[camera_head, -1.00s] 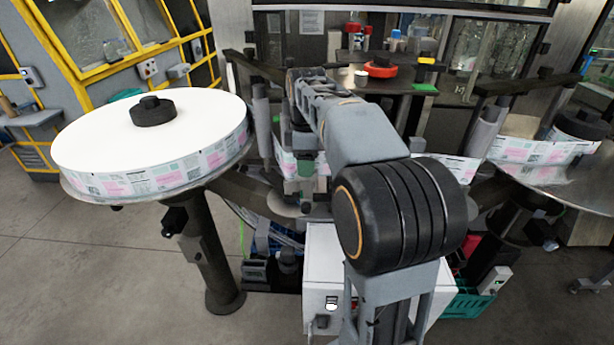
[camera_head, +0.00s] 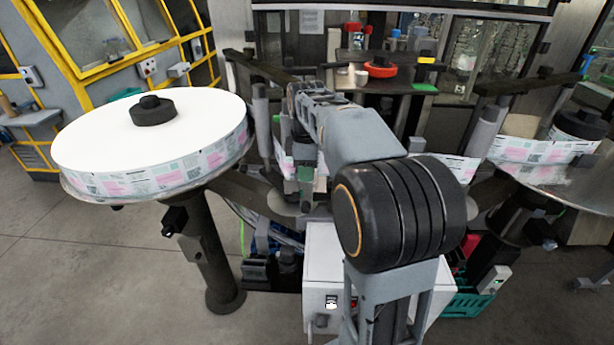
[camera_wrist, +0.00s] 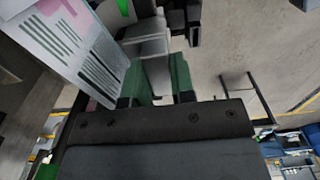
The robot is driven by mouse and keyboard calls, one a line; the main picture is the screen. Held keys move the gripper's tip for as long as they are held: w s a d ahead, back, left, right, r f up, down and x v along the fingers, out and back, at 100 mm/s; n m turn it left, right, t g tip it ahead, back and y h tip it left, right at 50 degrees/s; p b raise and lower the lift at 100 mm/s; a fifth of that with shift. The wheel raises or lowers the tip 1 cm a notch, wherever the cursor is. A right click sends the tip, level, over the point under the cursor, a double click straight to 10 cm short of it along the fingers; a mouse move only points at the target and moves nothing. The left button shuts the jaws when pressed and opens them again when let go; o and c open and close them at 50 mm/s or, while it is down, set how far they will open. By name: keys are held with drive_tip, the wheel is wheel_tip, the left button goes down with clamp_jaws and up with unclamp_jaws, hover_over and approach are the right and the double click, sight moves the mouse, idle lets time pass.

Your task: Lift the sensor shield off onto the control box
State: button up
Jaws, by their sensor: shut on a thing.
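In the wrist view my gripper (camera_wrist: 158,82) has two green fingers shut on a pale grey piece, which I take to be the sensor shield (camera_wrist: 154,72). The piece runs up between the fingers towards a grey block. I cannot tell whether it is still seated or clear of its mount. In the head view my arm hides most of this spot. The white control box (camera_head: 322,262) stands low in the middle, behind my arm, with a small switch on its front. Part of its top is hidden by my arm.
A large white label reel (camera_head: 90,130) with a black hub sits at the left on a dark post. Another reel (camera_head: 540,150) is at the right. The label web (camera_wrist: 65,45) runs close beside my fingers. A teal crate (camera_head: 465,303) stands on the floor at the right.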

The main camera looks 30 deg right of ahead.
clamp_jaws()
drive_tip(key=shift+r, duration=0.6)
wheel_tip(320, 180, up, 2)
drive_tip(key=shift+s+r, duration=0.1)
drive_tip(key=shift+r, duration=0.05)
drive_tip(key=s+a+r+b, duration=0.2)
drive_tip(key=s+a+r, duration=0.2)
drive_tip(key=s+r, duration=0.75)
drive_tip(key=r+p, duration=0.1)
drive_tip(key=p, duration=0.1)
drive_tip(key=s+r+p, duration=0.1)
drive_tip(key=r+p, duration=0.3)
drive_tip(key=shift+s+a, duration=0.2)
drive_tip(key=shift+s, duration=0.1)
